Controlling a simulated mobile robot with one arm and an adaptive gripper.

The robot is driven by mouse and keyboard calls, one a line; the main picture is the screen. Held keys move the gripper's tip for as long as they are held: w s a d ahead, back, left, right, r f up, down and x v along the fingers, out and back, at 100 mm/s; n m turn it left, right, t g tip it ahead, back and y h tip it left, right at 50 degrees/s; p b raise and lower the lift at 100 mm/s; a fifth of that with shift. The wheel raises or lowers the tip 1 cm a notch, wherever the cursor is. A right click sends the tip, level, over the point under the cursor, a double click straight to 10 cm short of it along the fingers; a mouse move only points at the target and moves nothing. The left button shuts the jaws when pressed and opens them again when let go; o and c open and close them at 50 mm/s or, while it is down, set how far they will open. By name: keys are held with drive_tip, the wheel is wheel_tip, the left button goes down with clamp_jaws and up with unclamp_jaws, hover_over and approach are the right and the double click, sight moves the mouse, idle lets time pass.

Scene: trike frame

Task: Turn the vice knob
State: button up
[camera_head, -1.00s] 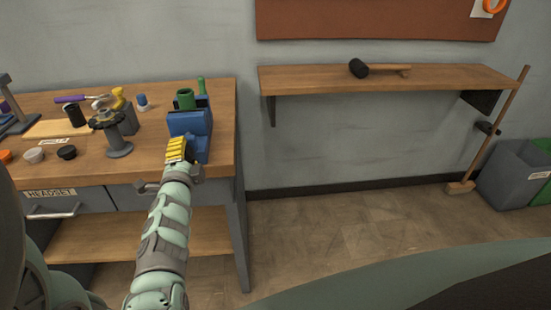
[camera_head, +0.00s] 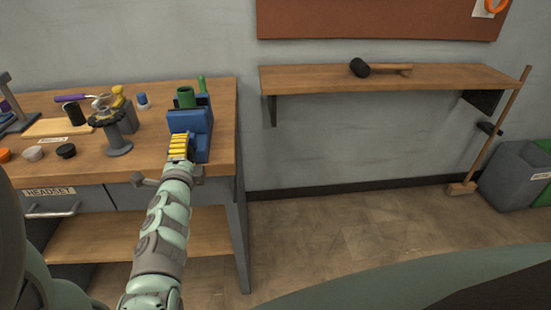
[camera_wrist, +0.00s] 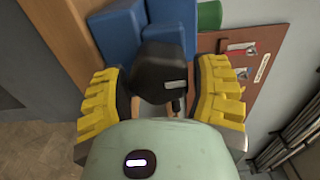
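The blue vice (camera_head: 193,122) stands at the right end of the workbench, with its front facing my arm. In the wrist view its blue body (camera_wrist: 122,32) is at the top. A dark rounded knob (camera_wrist: 158,70) shows in front of the blue body, between my yellow fingers. My gripper (camera_head: 180,147) is at the front of the vice and hides the knob in the head view. In the wrist view my gripper (camera_wrist: 160,88) is open, with one finger on each side of the knob. Whether either finger touches it is not clear.
The workbench (camera_head: 215,150) holds a grey spool (camera_head: 117,135), a black cup (camera_head: 73,114) and several small parts left of the vice. A green cylinder (camera_head: 186,96) is at the vice's top. A wall shelf (camera_head: 320,78) with a mallet (camera_head: 360,68) is at the right.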

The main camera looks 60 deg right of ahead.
drive_tip(key=o, duration=0.4)
drive_tip(key=shift+c, duration=0.2)
drive_tip(key=v, duration=1.2)
